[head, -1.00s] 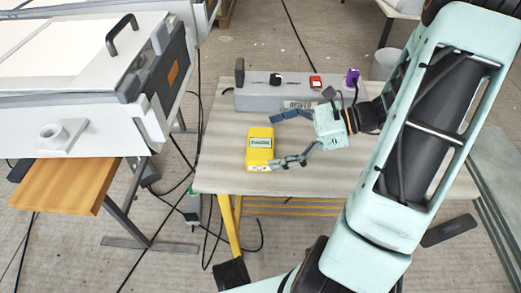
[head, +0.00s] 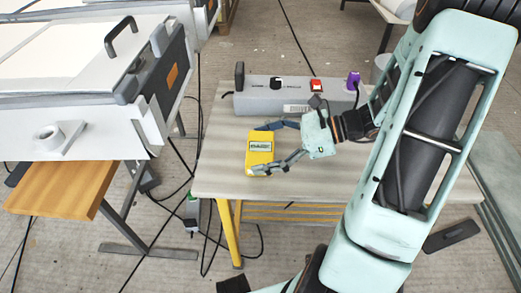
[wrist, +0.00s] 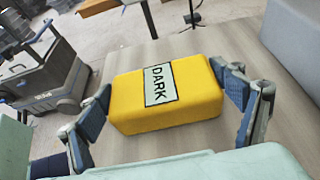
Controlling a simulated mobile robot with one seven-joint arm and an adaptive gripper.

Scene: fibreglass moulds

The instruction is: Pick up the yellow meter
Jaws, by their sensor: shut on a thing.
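The yellow meter (head: 259,160) is a yellow box on the small table, left of my gripper in the head view. In the wrist view the meter (wrist: 190,107) fills the middle, with a pale label (wrist: 160,83) reading "DARK". My gripper (head: 272,149) has one finger along its far end and one along its near end. In the wrist view the gripper's fingers (wrist: 165,110) press against the meter's left and right ends. I cannot tell whether the meter is lifted off the table.
A long grey box (head: 272,101) with a red switch (head: 315,85) and a purple knob (head: 353,79) stands at the table's back. The table (head: 222,181) is bare around the meter. A large white machine (head: 75,100) and a wooden board (head: 68,185) are to the left.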

